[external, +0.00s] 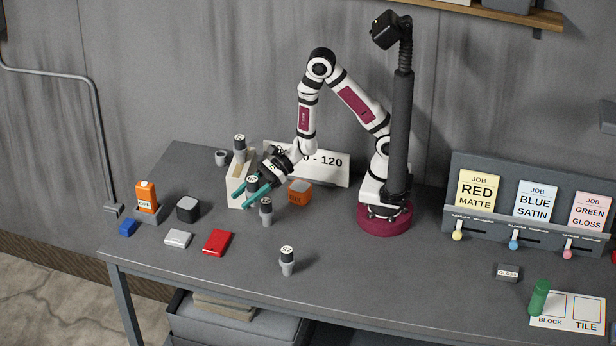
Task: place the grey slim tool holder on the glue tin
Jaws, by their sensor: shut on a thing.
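My gripper (248,192) has teal fingers and is closed around a grey slim tool holder (252,184) with a dark, marked top. The holder is in front of a pale wooden box (234,186); whether it touches the box is unclear. Similar holders stand nearby: one at the back of the box (239,145), one just in front of my gripper (266,213), one alone near the front of the table (287,262).
The table's front middle is mostly clear.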

